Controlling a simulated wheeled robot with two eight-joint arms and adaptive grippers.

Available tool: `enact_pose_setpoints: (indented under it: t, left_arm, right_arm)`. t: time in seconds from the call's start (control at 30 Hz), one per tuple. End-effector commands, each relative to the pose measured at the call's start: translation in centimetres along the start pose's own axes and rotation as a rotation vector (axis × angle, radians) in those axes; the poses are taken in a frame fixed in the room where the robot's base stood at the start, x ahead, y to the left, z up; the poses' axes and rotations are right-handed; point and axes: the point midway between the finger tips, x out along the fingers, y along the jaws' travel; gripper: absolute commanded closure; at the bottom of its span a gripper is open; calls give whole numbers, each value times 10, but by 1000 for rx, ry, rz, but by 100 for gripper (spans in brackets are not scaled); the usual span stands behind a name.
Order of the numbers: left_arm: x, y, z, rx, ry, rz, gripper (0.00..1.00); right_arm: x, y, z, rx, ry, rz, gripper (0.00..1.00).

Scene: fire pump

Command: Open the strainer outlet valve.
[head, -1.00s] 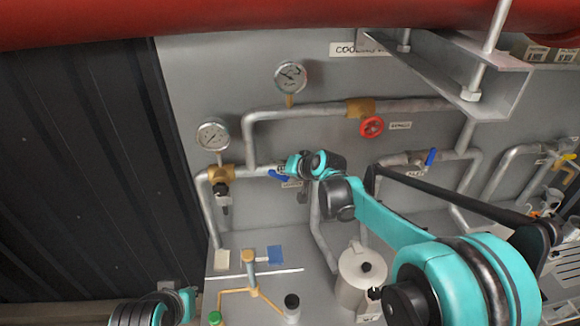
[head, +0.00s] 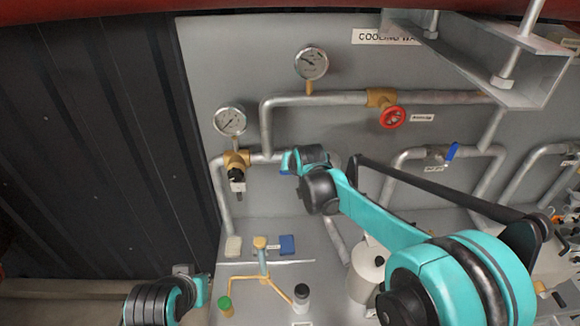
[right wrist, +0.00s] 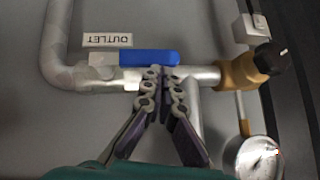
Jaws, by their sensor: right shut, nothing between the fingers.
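The strainer outlet valve's blue lever (right wrist: 150,57) lies along its horizontal pipe in the right wrist view, beside an upside-down "OUTLET" label (right wrist: 107,39). My right gripper (right wrist: 160,74) is shut and empty, with its fingertips over the pipe right by the lever's lower edge. I cannot tell whether they touch it. In the head view my right wrist hides the gripper and most of the valve; a little of the lever (head: 284,172) shows below. My left arm is at the bottom left of the head view; its fingers do not show.
A brass strainer body (head: 236,160) and a gauge (head: 230,122) are left of the valve. A red handwheel (head: 392,117) and another blue-lever valve (head: 452,151) are to the right. A steel canister (head: 366,272) stands below my right arm.

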Motion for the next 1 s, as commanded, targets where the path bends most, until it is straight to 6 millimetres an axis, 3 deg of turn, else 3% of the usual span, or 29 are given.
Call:
enact_pose_setpoints:
  t: [0.57,0.77,1.0]
  left_arm:
    - [-4,0,-3,0,0,0,100]
    - [-26,0,-19,0,0,0,100]
    - [-23,0,-16,0,0,0,100]
  right_arm:
    - [-4,-1,-5,1,-1,0,100]
    - [-29,-6,-34,2,0,0,100]
    - [-80,-13,-30,-1,0,0,100]
